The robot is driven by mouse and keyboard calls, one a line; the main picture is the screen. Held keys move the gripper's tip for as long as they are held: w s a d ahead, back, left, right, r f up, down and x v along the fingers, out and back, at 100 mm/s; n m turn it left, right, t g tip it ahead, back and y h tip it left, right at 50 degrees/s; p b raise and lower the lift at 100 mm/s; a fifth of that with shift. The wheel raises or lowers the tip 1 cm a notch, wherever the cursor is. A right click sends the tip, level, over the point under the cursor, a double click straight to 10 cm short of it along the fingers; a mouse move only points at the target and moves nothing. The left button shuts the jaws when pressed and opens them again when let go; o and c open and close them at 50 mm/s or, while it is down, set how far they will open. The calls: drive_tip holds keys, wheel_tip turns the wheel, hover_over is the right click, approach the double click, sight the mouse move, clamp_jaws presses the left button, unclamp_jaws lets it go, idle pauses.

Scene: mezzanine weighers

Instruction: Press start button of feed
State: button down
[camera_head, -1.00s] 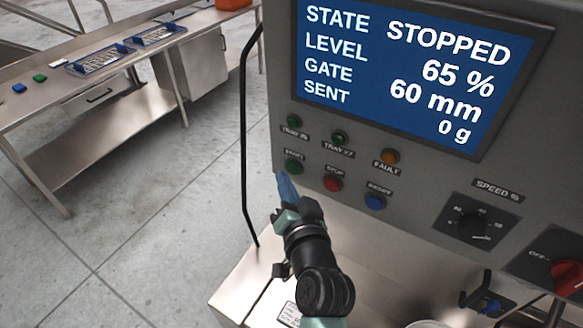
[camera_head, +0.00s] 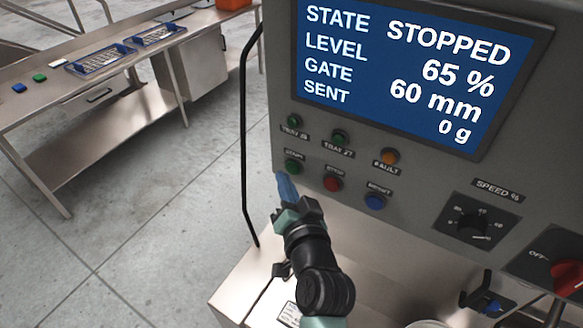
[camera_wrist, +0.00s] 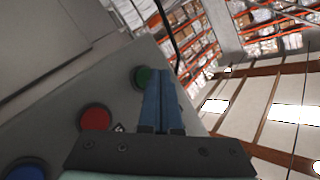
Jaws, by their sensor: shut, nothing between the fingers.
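The green start button (camera_head: 293,167) is at the left of the lower button row on the grey panel, under a small dark label. In the wrist view the green button (camera_wrist: 143,76) is partly hidden behind my fingertips. My gripper (camera_head: 284,182) is shut and empty, its blue fingers pointing at the panel just below and left of the green button. In the wrist view its closed fingertips (camera_wrist: 159,80) overlap the button's right side. I cannot tell whether they touch it. The screen (camera_head: 400,75) reads STATE STOPPED, LEVEL 65 %, GATE 60 mm, SENT 0 g.
The red stop button (camera_head: 333,183) and blue reset button (camera_head: 375,202) sit right of the green one. Small lamps (camera_head: 340,138) are above. A speed knob (camera_head: 473,224) and red switch (camera_head: 567,275) are further right. A black bent rod (camera_head: 244,140) stands left of the panel.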

drive_tip(key=shift+w+d, duration=0.1)
drive_tip(key=shift+w, duration=0.05)
drive_tip(key=shift+w+d, duration=0.15)
drive_tip(key=shift+w, duration=0.05)
drive_tip(key=shift+w+d+b, duration=0.3)
drive_tip(key=shift+w+b, duration=0.05)
drive_tip(key=shift+b, duration=0.2)
idle(0.5)
drive_tip(key=shift+s+a, duration=0.1)
drive_tip(key=shift+s+a+p, duration=0.4)
drive_tip(key=shift+s, duration=0.2)
idle(0.3)
drive_tip(key=s+a+p, duration=0.1)
drive_tip(key=s, duration=0.1)
drive_tip(key=s+a+p, duration=0.1)
drive_tip(key=s+a, duration=0.1)
idle(0.4)
idle(0.6)
